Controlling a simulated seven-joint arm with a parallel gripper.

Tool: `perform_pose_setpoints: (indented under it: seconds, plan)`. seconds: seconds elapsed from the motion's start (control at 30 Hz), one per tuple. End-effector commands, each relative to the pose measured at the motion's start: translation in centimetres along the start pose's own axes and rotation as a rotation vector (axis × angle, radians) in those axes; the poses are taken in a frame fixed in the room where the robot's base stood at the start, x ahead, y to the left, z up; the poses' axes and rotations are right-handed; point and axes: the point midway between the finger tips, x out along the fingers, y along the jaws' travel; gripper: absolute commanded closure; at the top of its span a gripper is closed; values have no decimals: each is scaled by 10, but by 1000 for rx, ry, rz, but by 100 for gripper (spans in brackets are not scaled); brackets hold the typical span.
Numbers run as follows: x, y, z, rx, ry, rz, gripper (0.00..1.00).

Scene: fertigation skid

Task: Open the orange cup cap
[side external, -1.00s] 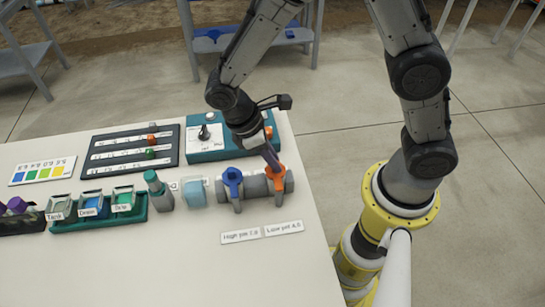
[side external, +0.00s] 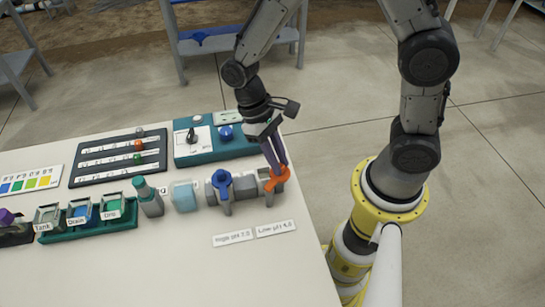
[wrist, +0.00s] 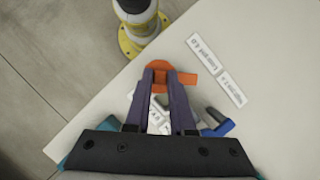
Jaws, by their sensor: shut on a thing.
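The orange cup cap (side external: 276,181) sits at the right end of a row of grey fittings (side external: 245,187) near the table's right side. In the wrist view the orange cap (wrist: 161,66) shows at and just beyond my fingertips, with part of it out to the right. My gripper (side external: 277,168) points down from above, its dark purple fingers shut on the cap; it also shows in the wrist view (wrist: 160,71). The fingers hide part of the cap, so I cannot tell how far it is open. A similar blue cap (side external: 222,183) stands just left of it.
Two white labels (side external: 254,234) lie in front of the fittings. A teal control box (side external: 208,136) with a black knob stands behind. A light blue block (side external: 184,196), a green-capped bottle (side external: 148,197) and a tray of labelled cups (side external: 85,216) are left. The front table area is clear.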

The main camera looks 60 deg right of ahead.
Motion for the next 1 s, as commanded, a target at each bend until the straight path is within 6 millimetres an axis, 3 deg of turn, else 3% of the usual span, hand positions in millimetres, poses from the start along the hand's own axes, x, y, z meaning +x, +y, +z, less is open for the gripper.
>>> perform_pose_setpoints:
  seconds: [0.6, 1.0]
  plan:
    - [8, -4, 24, 524, 4, -221, 100]
    - [11, -10, 32, 729, 5, -307, 100]
